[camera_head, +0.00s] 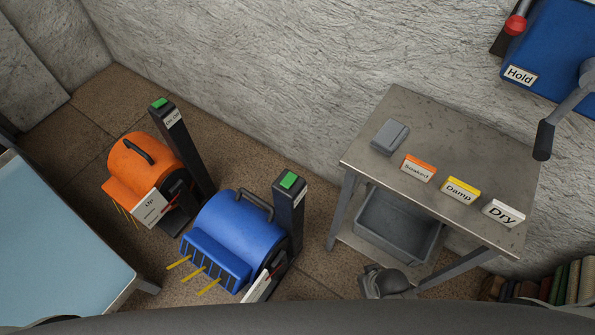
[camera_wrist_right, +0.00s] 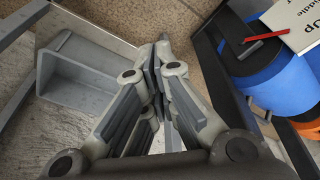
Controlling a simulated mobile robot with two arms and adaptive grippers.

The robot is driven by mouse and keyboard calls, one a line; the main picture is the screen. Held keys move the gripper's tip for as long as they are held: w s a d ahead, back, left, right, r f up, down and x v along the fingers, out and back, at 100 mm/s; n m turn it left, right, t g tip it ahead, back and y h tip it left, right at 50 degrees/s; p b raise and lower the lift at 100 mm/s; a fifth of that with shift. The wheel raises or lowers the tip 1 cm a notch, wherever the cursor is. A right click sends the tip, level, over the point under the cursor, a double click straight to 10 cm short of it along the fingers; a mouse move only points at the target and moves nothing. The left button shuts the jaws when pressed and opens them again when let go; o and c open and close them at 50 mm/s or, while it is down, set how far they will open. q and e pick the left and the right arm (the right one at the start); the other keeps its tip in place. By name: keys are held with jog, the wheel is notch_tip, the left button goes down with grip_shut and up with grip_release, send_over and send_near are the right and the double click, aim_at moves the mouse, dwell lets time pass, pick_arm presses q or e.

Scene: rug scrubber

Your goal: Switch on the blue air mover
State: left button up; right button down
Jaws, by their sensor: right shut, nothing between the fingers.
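The blue air mover (camera_head: 237,228) sits on the floor at lower centre in the head view, with yellow strips at its outlet. A dark post (camera_head: 290,215) beside it has a green switch (camera_head: 288,180) on top. In the right wrist view, the blue air mover (camera_wrist_right: 278,80) is at the right, apart from the fingers. My right gripper (camera_head: 385,281) is right of the blue air mover, at the bottom of the head view. In the wrist view it (camera_wrist_right: 160,52) is shut and empty. My left gripper is not in view.
An orange air mover (camera_head: 150,160) with its own green-topped post (camera_head: 180,140) stands to the left. A metal table (camera_head: 405,120) bears Soaked, Damp and Dry cards. A grey bin (camera_head: 395,228) is below it. A pale blue surface (camera_head: 55,245) is at far left.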

jog(key=w+a+r+n+t+y+b, duration=0.1)
jog(key=w+a+r+n+y+b, duration=0.1)
jog(key=w+a+r, duration=0.4)
jog(key=w+a+r+n+t+y+b, duration=0.1)
jog(key=w+a+r+n+y, duration=0.4)
jog(key=w+r, duration=1.2)
jog(key=shift+a+r+n+t+b, duration=0.4)
jog(key=shift+a+r+n, duration=0.65)
jog(key=shift+r, duration=1.6)
jog(key=shift+w+a+m, duration=0.1)
jog(key=shift+a+m, duration=0.15)
